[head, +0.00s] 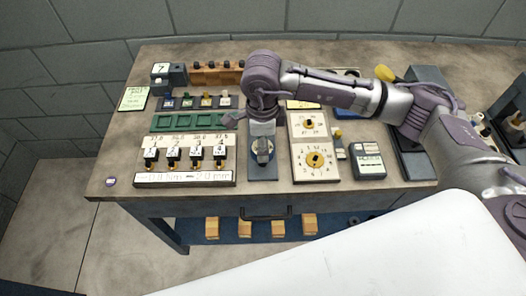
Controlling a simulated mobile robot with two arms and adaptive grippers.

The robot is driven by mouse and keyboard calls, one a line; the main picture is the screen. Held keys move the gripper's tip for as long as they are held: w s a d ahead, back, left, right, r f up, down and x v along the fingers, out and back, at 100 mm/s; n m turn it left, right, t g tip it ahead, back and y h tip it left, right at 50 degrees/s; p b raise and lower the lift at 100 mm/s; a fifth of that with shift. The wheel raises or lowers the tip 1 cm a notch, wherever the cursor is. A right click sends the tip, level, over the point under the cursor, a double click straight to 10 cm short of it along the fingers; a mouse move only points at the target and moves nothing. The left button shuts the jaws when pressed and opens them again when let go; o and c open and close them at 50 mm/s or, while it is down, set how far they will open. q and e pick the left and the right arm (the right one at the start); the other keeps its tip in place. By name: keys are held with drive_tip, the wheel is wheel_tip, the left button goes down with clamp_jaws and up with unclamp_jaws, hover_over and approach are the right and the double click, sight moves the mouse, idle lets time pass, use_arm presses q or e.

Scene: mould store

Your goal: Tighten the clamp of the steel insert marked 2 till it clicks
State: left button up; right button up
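A white stand (184,180) at the front left of the bench holds a row of small dark pieces with white number tags. The piece tagged 2 (174,155) seems to be second from the left; its details are too small to read surely. A grey metal part (263,152) stands upright on a dark narrow plate (263,174), right of the stand. My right gripper (262,118) points down over that plate, just behind the metal part. I cannot tell whether it touches anything or how far its fingers are apart. No clamp can be picked out clearly. My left gripper is not in view.
A green tray (153,124) and a row of coloured blocks (206,101) lie behind the stand. A wooden rack (215,76) is at the back.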

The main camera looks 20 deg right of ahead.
drive_tip(key=c, duration=0.6)
drive_tip(key=shift+o, duration=0.2)
drive_tip(key=shift+r, duration=0.15)
drive_tip(key=shift+w+r+p, duration=0.1)
drive_tip(key=shift+r+p, duration=0.2)
drive_tip(key=shift+r, duration=1.3)
